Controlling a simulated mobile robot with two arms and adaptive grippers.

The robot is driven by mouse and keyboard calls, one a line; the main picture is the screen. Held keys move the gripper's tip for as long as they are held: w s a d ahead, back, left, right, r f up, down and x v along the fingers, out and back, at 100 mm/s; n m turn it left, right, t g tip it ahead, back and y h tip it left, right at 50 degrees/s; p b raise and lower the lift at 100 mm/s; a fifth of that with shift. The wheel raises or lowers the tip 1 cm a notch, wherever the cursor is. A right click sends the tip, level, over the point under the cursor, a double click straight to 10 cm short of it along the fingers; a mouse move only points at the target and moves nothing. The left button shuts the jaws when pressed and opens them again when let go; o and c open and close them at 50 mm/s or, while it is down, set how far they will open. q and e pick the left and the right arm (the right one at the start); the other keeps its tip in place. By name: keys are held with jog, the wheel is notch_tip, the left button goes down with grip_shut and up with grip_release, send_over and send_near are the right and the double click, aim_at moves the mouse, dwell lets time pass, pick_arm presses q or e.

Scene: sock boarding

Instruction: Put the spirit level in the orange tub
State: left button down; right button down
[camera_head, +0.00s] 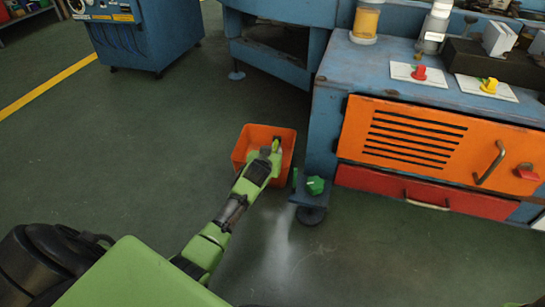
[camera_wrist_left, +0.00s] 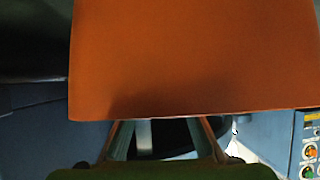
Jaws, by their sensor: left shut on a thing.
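The orange tub (camera_head: 242,152) is low over or on the green floor in the middle of the head view; I cannot tell whether its base touches the floor. My left gripper (camera_head: 276,144) reaches over it from the near side and is shut at its right part. In the left wrist view, a broad orange wall of the tub (camera_wrist_left: 195,60) fills the upper middle. It hides the fingertips of my left gripper, so the exact contact is hidden. I cannot make out the spirit level in either view. My right gripper is out of view.
A blue workbench (camera_head: 330,90) with an orange vented door (camera_head: 400,140) stands close to the tub's right. A green knob (camera_head: 316,185) sits at its near foot. A blue cabinet (camera_head: 150,35) stands at the back left. The floor left of the tub is clear.

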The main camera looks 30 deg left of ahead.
pick_arm(q)
jog(key=shift+r, duration=0.2)
jog(key=shift+f, duration=0.65)
jog(key=c, duration=1.8)
grip_release()
jog(key=shift+r, duration=0.1)
